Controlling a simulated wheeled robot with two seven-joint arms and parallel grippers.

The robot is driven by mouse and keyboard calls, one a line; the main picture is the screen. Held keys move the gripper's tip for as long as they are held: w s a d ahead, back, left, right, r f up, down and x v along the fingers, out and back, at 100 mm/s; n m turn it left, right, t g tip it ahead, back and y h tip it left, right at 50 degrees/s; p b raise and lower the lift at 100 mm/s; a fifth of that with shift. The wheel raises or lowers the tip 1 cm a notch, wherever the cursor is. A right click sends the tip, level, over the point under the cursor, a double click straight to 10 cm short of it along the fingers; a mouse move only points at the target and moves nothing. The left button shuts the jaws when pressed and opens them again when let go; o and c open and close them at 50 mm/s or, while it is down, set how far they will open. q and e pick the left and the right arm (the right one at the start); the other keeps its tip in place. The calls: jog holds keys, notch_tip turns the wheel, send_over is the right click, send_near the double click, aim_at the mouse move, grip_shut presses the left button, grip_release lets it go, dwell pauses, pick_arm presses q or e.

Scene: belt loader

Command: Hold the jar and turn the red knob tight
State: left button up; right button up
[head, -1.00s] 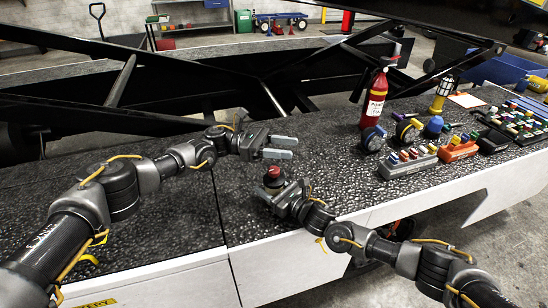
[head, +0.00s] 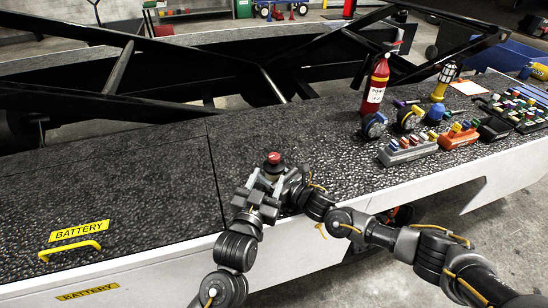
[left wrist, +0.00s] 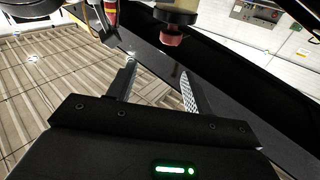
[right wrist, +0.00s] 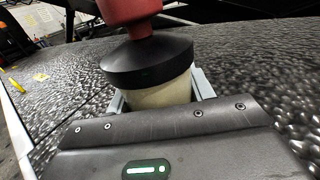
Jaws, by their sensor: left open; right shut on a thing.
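The jar (right wrist: 160,94) has a cream body, a black lid (right wrist: 148,62) and a red knob (right wrist: 128,12) on top. It stands upright on the dark textured deck near the front edge. In the head view its red knob (head: 273,158) shows above both grippers. My right gripper (right wrist: 160,100) is shut on the jar's body, below the lid. My left gripper (head: 264,182) is open, on the near side of the jar. In the left wrist view the red knob (left wrist: 172,38) lies beyond the open, empty fingers (left wrist: 157,80), apart from them.
A red extinguisher (head: 375,88), a grey tray of coloured parts (head: 408,151), an orange tray (head: 459,137) and a yellow lantern (head: 443,80) stand to the right. A yellow handle (head: 70,249) is at the left front.

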aim_at(272, 161)
pick_arm(q)
jog(key=shift+n+g+y, duration=0.3)
jog(key=shift+n+g, duration=0.1)
jog(key=shift+n, duration=0.3)
jog(key=x, duration=0.3)
jog(key=f+x, duration=0.1)
jog(key=x, duration=0.3)
jog(key=a+x, duration=0.1)
jog(key=x, duration=0.2)
jog(key=shift+w+f, duration=0.25)
jog(key=shift+w, duration=0.2)
jog(key=shift+c, duration=0.4)
jog(key=c, duration=0.8)
jog(key=shift+c, duration=0.2)
